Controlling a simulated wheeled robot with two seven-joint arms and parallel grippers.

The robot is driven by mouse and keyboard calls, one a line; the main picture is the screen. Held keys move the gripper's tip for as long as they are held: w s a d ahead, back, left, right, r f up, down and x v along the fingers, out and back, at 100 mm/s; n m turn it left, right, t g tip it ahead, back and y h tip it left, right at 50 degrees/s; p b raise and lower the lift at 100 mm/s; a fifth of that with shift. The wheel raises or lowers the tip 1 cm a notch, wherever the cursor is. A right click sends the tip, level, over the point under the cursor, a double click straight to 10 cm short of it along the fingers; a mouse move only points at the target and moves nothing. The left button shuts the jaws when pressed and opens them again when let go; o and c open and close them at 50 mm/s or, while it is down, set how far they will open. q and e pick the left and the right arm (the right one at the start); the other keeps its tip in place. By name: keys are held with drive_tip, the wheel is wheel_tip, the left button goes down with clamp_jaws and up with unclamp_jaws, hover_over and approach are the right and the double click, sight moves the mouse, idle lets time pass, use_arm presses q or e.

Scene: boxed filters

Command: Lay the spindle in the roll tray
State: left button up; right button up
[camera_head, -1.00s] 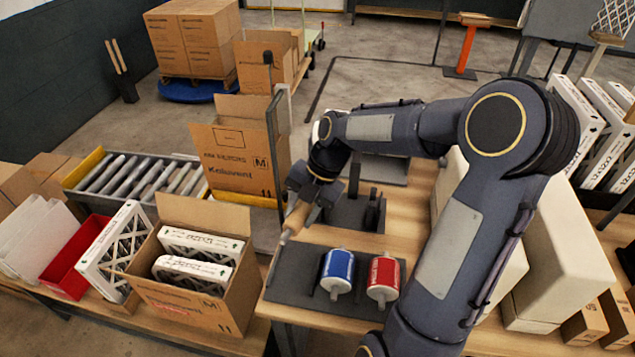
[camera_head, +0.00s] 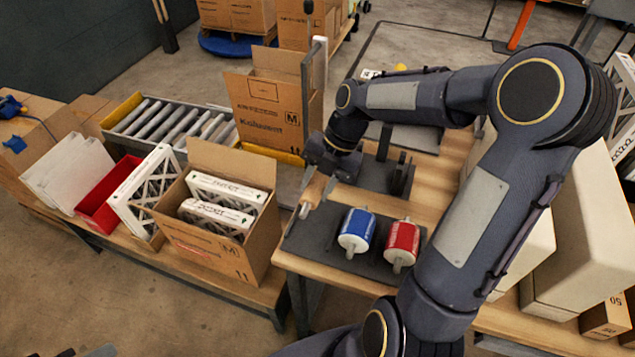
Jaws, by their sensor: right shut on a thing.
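My right gripper (camera_head: 322,183) reaches in over the left back part of the dark grey roll tray (camera_head: 305,238). It is shut on the spindle, a thin piece with a wooden-coloured part (camera_head: 313,190) and a pale metal end. The spindle slants down to the left beside the tray's left edge. I cannot tell whether it touches the tray. A blue roll (camera_head: 357,229) and a red roll (camera_head: 402,242) lie side by side on the tray, each with a white end. The fingers partly hide the spindle. My left gripper does not show.
A dark stand (camera_head: 398,180) is close behind the tray on the wooden table. To the left are an open carton with white filters (camera_head: 222,190), a red bin (camera_head: 103,198) and a roller conveyor (camera_head: 172,122). Large pale boxes (camera_head: 585,235) stand on the right.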

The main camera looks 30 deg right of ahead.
wheel_tip(320, 180, down, 11)
drive_tip(key=b, duration=0.9)
drive_tip(key=shift+r, duration=0.1)
drive_tip(key=o, duration=1.2)
drive_tip(key=v, duration=0.7)
drive_tip(key=shift+d+r, duration=0.2)
drive_tip(key=shift+r, duration=0.15)
